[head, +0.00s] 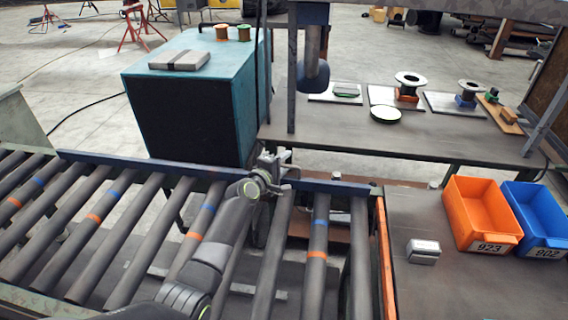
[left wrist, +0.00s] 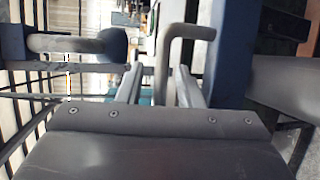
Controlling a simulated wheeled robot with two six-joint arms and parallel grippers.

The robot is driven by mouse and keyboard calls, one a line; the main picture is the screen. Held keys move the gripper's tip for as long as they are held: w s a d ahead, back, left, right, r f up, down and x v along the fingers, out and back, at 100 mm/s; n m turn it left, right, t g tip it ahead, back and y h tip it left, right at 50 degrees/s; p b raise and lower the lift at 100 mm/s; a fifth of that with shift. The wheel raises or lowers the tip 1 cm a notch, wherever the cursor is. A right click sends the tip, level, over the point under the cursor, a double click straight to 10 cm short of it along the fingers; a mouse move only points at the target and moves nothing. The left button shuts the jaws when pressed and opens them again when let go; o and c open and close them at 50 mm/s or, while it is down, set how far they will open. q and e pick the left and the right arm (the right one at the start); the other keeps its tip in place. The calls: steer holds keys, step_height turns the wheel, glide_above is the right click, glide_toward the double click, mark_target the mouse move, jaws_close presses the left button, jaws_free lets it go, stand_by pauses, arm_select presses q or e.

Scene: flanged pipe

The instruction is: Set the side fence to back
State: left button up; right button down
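A blue rail (head: 330,187) runs along the far side of the roller conveyor; I cannot tell for sure that it is the side fence. My left arm reaches over the rollers, and my left gripper (head: 272,168) is at this rail. In the left wrist view, my left gripper (left wrist: 160,88) has its two fingers apart. A bent grey handle (left wrist: 178,30) comes down between them, seemingly without both fingers touching it. Another grey handle (left wrist: 75,42) on a blue part shows at the left there. My right gripper is not in view.
A teal cabinet (head: 190,105) stands behind the conveyor rollers (head: 130,240). Orange (head: 480,210) and blue (head: 535,215) bins and a small grey box (head: 423,252) are on the right bench.

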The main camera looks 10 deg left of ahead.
arm_select(q)
steer(key=shift+s, duration=0.1)
steer(key=shift+s+a+r, duration=0.15)
steer(key=shift+s+a, duration=0.15)
steer(key=shift+s, duration=0.25)
steer(key=v, duration=1.6)
